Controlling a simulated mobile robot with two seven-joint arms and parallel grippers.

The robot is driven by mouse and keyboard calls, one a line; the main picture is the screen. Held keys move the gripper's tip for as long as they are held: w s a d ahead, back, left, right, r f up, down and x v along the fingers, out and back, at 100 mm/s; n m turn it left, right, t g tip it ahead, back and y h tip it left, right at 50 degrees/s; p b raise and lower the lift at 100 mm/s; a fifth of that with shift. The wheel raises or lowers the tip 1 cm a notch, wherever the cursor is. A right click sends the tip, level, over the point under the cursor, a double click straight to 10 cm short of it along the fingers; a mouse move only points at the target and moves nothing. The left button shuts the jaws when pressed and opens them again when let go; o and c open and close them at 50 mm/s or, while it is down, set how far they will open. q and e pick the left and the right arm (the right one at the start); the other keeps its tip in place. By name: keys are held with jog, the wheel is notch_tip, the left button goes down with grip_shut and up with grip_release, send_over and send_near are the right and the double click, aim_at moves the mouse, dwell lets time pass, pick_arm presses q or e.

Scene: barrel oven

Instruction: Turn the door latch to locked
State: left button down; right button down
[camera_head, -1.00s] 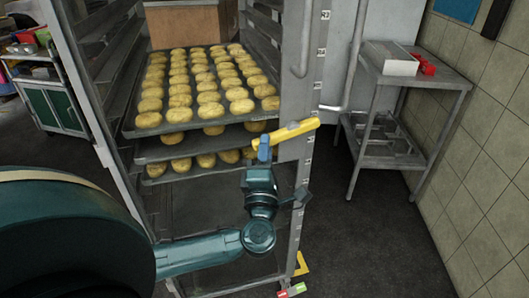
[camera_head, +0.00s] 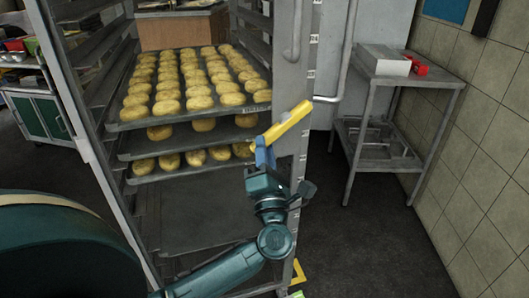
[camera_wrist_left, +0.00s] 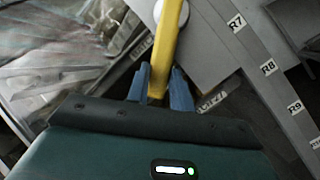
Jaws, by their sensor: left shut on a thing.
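The yellow door latch (camera_head: 288,122) is on the front right post of the tall metal rack. It slants up to the right in the head view, and its lower left end is in my left gripper. My left gripper (camera_head: 264,153) comes from below with its blue fingers shut on that end. In the left wrist view the yellow latch (camera_wrist_left: 167,45) runs up from between the blue fingers (camera_wrist_left: 160,88) towards a round pale pivot. My right gripper is not in view.
The rack (camera_head: 300,60) holds trays of round baked pieces (camera_head: 195,85) just left of the latch. A metal side table (camera_head: 408,80) with a white box and a red item stands to the right, by the tiled wall. Dark floor (camera_head: 370,240) is clear in front.

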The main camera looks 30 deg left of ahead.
pick_arm(q)
jog(key=c, duration=1.5)
grip_release()
jog(key=v, duration=1.3)
jog(key=shift+s+f, duration=0.1)
